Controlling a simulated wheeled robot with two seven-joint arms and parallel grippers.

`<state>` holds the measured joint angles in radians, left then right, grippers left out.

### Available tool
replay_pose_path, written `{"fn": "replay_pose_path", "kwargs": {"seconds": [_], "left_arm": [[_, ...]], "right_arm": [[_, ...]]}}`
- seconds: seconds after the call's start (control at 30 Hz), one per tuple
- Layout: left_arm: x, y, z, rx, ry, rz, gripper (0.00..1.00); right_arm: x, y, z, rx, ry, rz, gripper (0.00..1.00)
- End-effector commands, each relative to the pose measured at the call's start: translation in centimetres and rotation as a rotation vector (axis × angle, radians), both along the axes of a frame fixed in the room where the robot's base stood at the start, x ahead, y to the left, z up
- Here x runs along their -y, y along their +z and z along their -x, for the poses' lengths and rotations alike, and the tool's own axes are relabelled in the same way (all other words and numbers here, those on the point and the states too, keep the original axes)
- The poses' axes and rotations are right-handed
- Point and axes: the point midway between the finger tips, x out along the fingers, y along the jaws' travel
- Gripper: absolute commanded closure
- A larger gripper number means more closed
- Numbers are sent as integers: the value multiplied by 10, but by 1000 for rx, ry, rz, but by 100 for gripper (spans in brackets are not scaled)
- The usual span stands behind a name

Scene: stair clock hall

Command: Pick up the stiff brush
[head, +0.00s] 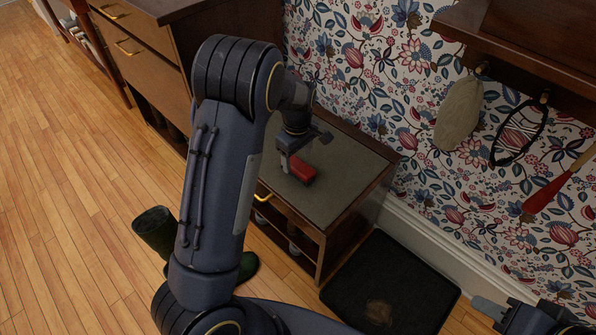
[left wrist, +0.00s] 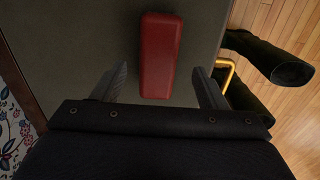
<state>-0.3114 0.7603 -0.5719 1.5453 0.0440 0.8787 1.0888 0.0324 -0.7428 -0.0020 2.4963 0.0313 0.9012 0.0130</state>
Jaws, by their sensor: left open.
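The stiff brush appears as a red block (head: 302,173) lying on the grey-green top of a low bench (head: 338,190); its bristles are hidden. In the left wrist view the red brush (left wrist: 160,55) lies lengthwise, its near end between my two finger tips. My left gripper (head: 296,160) is open and empty, with a finger on either side of the brush and gaps between. I cannot tell the exact height of the fingers over the bench. Part of my right gripper (head: 492,308) shows at the lower right of the head view; its jaws are not clear.
A wooden cabinet (head: 150,70) stands left of the bench, and flowered wall runs behind. A grey pouch (head: 459,113), a racket-like hoop (head: 519,132) and a red-handled item (head: 556,186) hang at right. Green boots (head: 156,230) and a dark mat (head: 390,285) are on the floor.

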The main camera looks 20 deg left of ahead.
Motion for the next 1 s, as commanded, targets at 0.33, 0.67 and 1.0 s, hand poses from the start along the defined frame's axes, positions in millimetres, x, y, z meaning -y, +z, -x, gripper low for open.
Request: {"fn": "replay_pose_path", "kwargs": {"seconds": [0.33, 0.67, 1.0], "left_arm": [[0, -48, -2, -2, 0, 0, 34], [0, -48, -3, 0, -1, 0, 45], [1, -48, -3, 0, -1, 1, 82]], "right_arm": [[0, -22, 0, 0, 0, 0, 64], [0, -21, 0, 0, 0, 0, 64], [0, -21, 0, 0, 0, 0, 64]]}}
